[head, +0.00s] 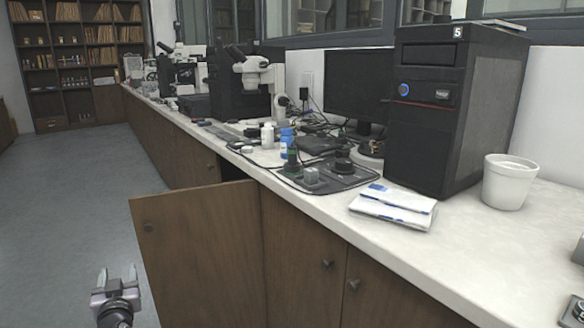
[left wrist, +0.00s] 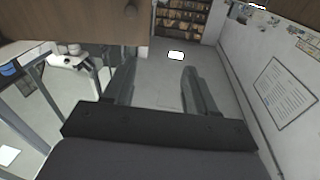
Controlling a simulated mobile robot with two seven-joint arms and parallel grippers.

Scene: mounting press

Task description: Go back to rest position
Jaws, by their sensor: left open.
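My left gripper (head: 117,278) is at the lower left of the head view, over the grey floor and to the left of an open brown cabinet door (head: 195,255). Its two fingers stand apart with nothing between them. In the left wrist view the same gripper (left wrist: 160,88) shows two spread fingers with bare floor beyond. My right gripper is in neither view.
The open door juts out from the counter (head: 480,250) near my left gripper. On the counter stand a black computer tower (head: 430,130), a white cup (head: 508,182), folded packets (head: 392,207), bottles and a microscope (head: 255,75). The floor (head: 75,180) at left is clear.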

